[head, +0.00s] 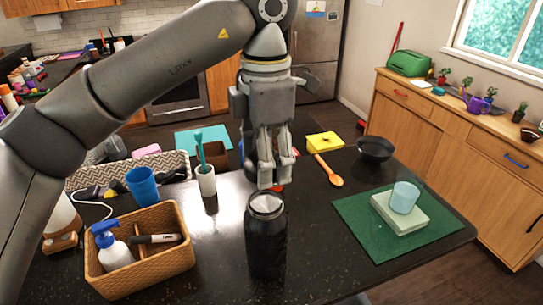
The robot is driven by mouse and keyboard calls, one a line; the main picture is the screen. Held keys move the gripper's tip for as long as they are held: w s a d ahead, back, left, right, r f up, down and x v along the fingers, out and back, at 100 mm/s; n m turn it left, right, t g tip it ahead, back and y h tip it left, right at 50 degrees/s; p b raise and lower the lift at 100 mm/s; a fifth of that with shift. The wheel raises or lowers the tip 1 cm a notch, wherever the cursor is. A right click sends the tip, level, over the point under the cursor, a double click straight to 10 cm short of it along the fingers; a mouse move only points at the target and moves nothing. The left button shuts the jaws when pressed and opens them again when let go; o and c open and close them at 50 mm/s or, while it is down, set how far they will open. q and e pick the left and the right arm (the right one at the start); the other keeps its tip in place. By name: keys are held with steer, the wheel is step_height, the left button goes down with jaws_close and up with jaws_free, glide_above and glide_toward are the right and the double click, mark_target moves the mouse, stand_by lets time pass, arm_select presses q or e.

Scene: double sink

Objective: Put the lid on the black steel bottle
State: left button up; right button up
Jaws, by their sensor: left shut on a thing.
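The black steel bottle (266,245) stands upright on the dark counter. Its round top shows pale and silvery, with no lid seated on it. My left gripper (271,184) points straight down just above and behind the bottle top in the picture. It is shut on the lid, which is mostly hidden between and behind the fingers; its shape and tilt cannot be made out. The gap between the fingertips and the bottle is hard to judge. My right gripper is not in view.
A wicker basket (134,271) with a spray bottle (114,249) stands left of the bottle. A white utensil cup (205,181) and blue cup (142,186) stand behind. A green mat (350,213) with a glass lies right. Counter beside the bottle is clear.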

arm_select(q)
steer(key=shift+s+a+f+b, duration=0.15)
steer(key=shift+f+b, duration=0.3)
steer(key=shift+f, duration=0.3)
steer(key=f+b, duration=0.2)
steer(key=f, duration=0.2)
steer(key=shift+w+b, duration=0.2)
steer(key=shift+b, duration=0.2)
steer(key=shift+f, duration=0.2)
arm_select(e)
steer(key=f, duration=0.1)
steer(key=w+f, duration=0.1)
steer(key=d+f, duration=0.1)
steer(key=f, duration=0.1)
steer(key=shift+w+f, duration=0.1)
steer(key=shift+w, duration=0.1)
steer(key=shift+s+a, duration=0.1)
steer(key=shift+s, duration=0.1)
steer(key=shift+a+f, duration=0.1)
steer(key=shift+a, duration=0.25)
arm_select(q)
steer(key=shift+s+b, duration=0.1)
steer(key=shift+b, duration=0.2)
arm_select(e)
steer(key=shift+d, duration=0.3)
arm_select(q)
steer(key=shift+f+b, duration=0.15)
steer(key=shift+b, duration=0.15)
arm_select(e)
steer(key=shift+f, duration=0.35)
